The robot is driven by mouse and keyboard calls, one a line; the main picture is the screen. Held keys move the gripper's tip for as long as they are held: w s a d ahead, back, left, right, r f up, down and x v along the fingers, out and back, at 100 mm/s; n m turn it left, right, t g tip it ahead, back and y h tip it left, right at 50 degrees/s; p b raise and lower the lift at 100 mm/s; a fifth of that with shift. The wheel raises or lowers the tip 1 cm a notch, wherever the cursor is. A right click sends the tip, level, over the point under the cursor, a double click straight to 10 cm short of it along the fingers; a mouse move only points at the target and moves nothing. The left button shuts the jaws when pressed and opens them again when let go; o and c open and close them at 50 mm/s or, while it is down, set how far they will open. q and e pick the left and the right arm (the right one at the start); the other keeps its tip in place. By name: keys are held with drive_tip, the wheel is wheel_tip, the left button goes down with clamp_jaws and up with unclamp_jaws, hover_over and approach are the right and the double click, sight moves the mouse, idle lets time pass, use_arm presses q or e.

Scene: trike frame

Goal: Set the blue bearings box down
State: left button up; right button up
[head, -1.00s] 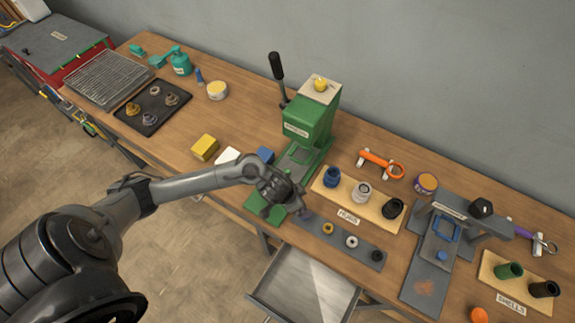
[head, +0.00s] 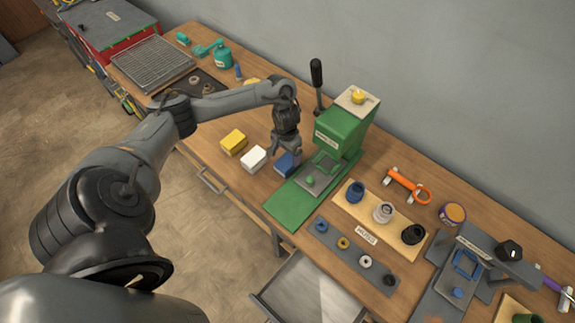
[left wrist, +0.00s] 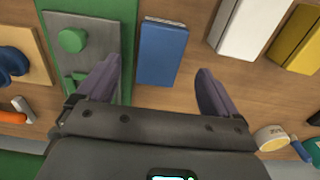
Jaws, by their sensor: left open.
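The blue bearings box (head: 287,164) stands on the wooden bench between the white box and the green press. It also shows in the left wrist view (left wrist: 162,52), lying ahead of and between the fingers. My left gripper (head: 287,150) is directly above the box with its fingers apart. In the left wrist view my left gripper (left wrist: 155,85) is open, with one finger over the edge of the green press base and the other on the white box's side. I cannot tell whether the fingers touch the box. My right gripper is not in view.
The white box (head: 254,158) and yellow box (head: 233,142) stand to the left. The green press (head: 340,135) is close on the right. A hub board (head: 358,233) and a grey strip of small rings (head: 335,240) lie further right. An open drawer (head: 300,290) juts out in front.

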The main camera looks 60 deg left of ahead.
sight(287, 160)
use_arm(q)
drive_tip(key=shift+w+a+f+b, duration=0.15)
drive_tip(key=shift+f+b, duration=0.1)
drive_tip(key=shift+f, duration=1.45)
drive_tip(key=shift+w+f+b, duration=0.15)
drive_tip(key=shift+f+b, duration=0.05)
drive_tip(key=shift+f, duration=1.45)
drive_tip(key=c, duration=1.4)
